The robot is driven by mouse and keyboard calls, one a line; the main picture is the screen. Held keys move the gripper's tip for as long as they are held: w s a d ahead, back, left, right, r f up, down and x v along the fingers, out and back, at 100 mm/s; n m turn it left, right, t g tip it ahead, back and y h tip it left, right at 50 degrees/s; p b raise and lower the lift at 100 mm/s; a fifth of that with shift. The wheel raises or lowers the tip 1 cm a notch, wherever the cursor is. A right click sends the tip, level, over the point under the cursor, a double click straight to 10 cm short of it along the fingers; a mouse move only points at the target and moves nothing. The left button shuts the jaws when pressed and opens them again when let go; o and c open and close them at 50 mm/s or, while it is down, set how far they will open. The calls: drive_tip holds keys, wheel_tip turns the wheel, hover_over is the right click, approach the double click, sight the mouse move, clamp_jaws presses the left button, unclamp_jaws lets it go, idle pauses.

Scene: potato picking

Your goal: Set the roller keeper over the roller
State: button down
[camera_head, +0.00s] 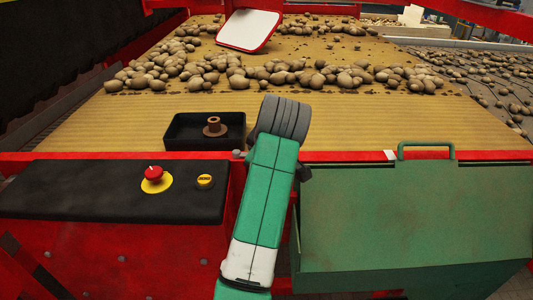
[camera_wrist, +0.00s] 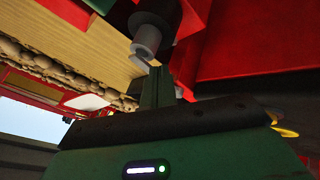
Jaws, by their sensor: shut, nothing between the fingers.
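My gripper (camera_wrist: 157,72) shows in the wrist view as green fingers pressed together, with nothing between them. Just beyond the fingertips is a short grey cylinder (camera_wrist: 147,40) with a dark round part at its upper end; it looks like the roller's end, but I cannot tell for sure. I cannot tell whether the fingertips touch it. In the head view my arm hides the gripper and this spot. A brown flanged spool-like piece (camera_head: 214,127) stands upright in a black tray. I cannot identify the roller keeper with certainty.
The black tray (camera_head: 178,145) sits at the belt's near edge, left of my arm. A green box with a handle (camera_head: 410,215) stands right. Potatoes (camera_head: 235,75) lie across the belt (camera_head: 400,122).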

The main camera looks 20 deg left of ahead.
drive_tip(key=shift+w+d, duration=0.1)
drive_tip(key=shift+w, duration=0.15)
idle(0.7)
drive_tip(key=s+d+r+m+t+h+p, duration=0.1)
drive_tip(key=s+d+r+m+t, duration=0.4)
drive_tip(key=d+r, duration=0.3)
drive_tip(key=s+d+r+m+t+h+p, duration=0.1)
drive_tip(key=s+d+r+m+t, duration=0.4)
drive_tip(key=r, duration=0.5)
drive_tip(key=s+d+r+m+t, duration=0.1)
drive_tip(key=s+r+m+t, duration=0.1)
drive_tip(key=s, duration=0.4)
drive_tip(key=s+d+r+m+t+h, duration=0.1)
drive_tip(key=s+d+r+t, duration=0.1)
drive_tip(key=s+r+t, duration=0.2)
drive_tip(key=s+d+r+m+t+h, duration=0.1)
drive_tip(key=s+r, duration=0.3)
drive_tip(key=s, duration=0.6)
drive_tip(key=shift+s+d+r+m+t, duration=0.15)
drive_tip(key=shift+d+r+m+t, duration=0.2)
drive_tip(key=shift+m+t, duration=0.5)
drive_tip(key=shift+f, duration=0.1)
